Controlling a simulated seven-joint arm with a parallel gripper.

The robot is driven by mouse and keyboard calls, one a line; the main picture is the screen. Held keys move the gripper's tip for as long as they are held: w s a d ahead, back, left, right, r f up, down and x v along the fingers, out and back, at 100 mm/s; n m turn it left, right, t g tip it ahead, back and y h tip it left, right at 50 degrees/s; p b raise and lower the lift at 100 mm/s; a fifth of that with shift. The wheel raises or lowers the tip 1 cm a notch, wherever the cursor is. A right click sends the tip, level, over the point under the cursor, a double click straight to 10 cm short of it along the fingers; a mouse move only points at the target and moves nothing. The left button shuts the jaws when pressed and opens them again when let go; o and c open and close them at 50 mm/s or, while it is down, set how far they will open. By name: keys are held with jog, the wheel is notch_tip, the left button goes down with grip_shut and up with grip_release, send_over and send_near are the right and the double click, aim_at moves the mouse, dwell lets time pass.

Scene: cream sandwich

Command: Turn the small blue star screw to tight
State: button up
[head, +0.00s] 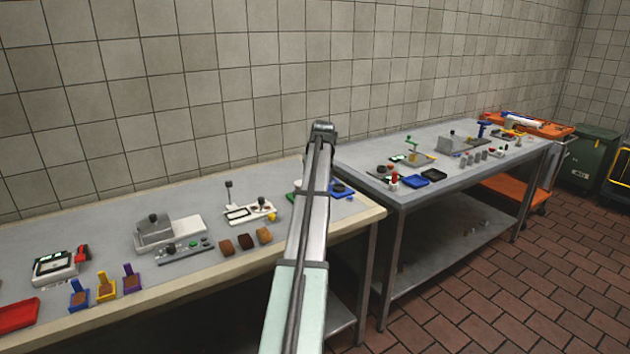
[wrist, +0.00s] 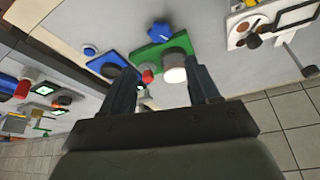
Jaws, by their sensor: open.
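The small blue star screw (wrist: 160,32) shows in the wrist view on the far edge of a green plate (wrist: 147,53). How far it is turned cannot be told. My gripper (wrist: 164,74) is open, its two dark fingers apart and nothing clearly held. The star screw lies ahead of the fingertips, toward the top of the picture. A white-topped round knob (wrist: 175,73) on the green plate shows between the fingers. In the head view my arm hides the gripper and most of the plate; a bit of green (head: 291,196) shows to its left.
In the wrist view, a red button (wrist: 147,75) and a blue block (wrist: 104,64) sit close beside the left finger. A blue round cap (wrist: 89,49) lies farther left. A white panel (wrist: 262,22) stands at upper right. A second table (head: 408,192) stands right, across a gap.

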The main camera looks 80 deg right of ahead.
jog(key=shift+o, duration=0.5)
jog(key=shift+o, duration=0.8)
jog(key=shift+w, duration=0.3)
jog(key=w+d, duration=0.3)
jog(key=shift+r, duration=0.25)
jog(key=d+g+y, duration=0.1)
jog(key=d+y, duration=0.1)
jog(key=d, duration=0.3)
jog(key=shift+g+y, duration=0.6)
jog(key=shift+y, duration=0.3)
jog(key=a+f, duration=0.1)
jog(key=f, duration=0.3)
jog(key=a+f, duration=0.1)
jog(key=f, duration=0.4)
jog(key=a+f, duration=0.1)
jog(key=f, duration=0.3)
jog(key=shift+s+f, duration=0.25)
jog(key=shift+s, duration=0.1)
